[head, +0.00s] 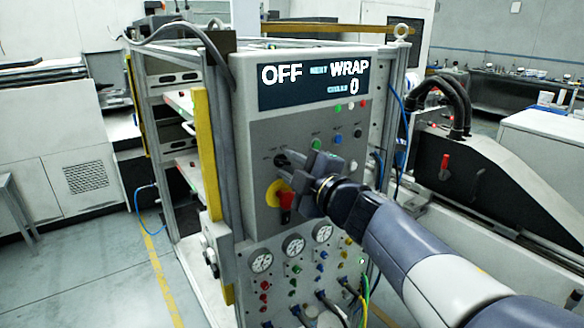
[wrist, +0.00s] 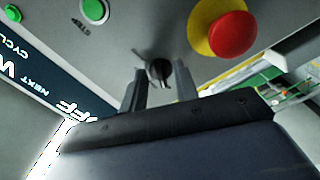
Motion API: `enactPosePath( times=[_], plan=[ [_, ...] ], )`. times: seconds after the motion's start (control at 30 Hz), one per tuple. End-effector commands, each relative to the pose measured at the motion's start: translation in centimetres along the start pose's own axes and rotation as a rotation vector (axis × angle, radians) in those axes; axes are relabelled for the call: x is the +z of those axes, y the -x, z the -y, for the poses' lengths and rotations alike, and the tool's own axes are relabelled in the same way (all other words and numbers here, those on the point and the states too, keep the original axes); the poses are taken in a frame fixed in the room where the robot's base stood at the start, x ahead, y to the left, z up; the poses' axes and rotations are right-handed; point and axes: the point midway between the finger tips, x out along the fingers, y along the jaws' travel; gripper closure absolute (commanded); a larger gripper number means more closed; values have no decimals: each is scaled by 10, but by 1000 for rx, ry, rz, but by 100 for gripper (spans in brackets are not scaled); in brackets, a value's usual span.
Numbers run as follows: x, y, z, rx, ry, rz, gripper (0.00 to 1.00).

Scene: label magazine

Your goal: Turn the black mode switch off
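The black mode switch (wrist: 160,72) is a small round knob on the grey panel, seen in the wrist view between my two fingers. In the head view the switch (head: 280,160) is partly hidden by my gripper (head: 292,166). My gripper, also in the wrist view (wrist: 158,80), is open, with one finger on each side of the knob and a narrow gap at each. Contact with the knob cannot be told. The display (head: 313,86) above reads OFF, NEXT WRAP and CYCLES 0.
A red emergency button (wrist: 233,35) on a yellow ring sits close to my gripper. A green button (wrist: 93,11) is on the other side. Gauges (head: 293,245) and cables are lower down.

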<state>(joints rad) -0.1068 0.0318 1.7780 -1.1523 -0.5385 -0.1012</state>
Motion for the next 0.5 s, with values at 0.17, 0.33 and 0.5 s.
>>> enactPosePath(
  times=[0.17, 0.33, 0.5],
  plan=[
    [0, 0, 0, 1, 0, 0, 71],
    [0, 12, -2, 3, 1, 2, 71],
    [0, 41, -3, 5, 2, 3, 71]
  ],
)
